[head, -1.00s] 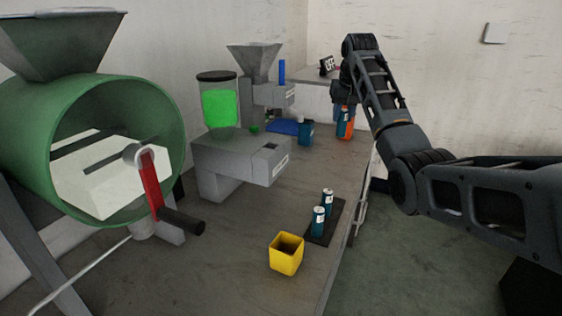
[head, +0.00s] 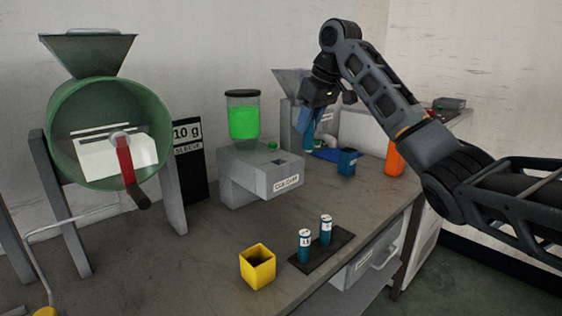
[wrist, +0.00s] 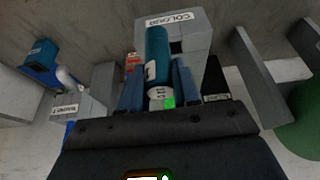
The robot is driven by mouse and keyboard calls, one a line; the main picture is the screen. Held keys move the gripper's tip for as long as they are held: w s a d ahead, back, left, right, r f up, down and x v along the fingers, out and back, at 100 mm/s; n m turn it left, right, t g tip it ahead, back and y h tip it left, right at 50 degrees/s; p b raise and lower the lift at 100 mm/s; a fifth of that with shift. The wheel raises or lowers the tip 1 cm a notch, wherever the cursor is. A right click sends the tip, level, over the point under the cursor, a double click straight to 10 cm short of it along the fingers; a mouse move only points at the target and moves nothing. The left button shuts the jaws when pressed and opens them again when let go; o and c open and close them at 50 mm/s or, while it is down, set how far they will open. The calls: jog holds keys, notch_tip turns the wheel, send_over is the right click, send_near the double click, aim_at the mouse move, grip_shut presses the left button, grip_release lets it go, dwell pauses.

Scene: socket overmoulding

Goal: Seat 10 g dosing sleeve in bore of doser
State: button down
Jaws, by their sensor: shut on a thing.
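My gripper (head: 309,128) is shut on a teal sleeve. The grey doser marked COLOUR (head: 262,182) stands on the bench with a green-filled jar on top. In the head view the gripper is up behind and right of this doser, the sleeve clear of the opening.
Two teal sleeves with white tops (head: 304,246) (head: 326,230) stand on a black mat (head: 338,238). A yellow cup (head: 257,268), a blue box (head: 347,162) and an orange cylinder (head: 395,158) stand on the bench. A green drum (head: 62,125) is at left.

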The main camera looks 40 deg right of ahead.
jog(key=shift+w+a+f+p, duration=0.2)
jog(key=shift+w+a+f, duration=0.25)
jog(key=shift+w+f, duration=1.05)
jog(key=shift+w+a+f+p, duration=0.15)
jog(key=shift+w+a+f, duration=0.25)
jog(key=shift+w+f, duration=1.1)
jog(key=shift+w+a+f+p, duration=0.2)
jog(key=shift+w+a+f, duration=0.25)
jog(key=shift+w+f, duration=1)
jog(key=shift+s+f, duration=0.25)
jog(key=shift+f, duration=0.25)
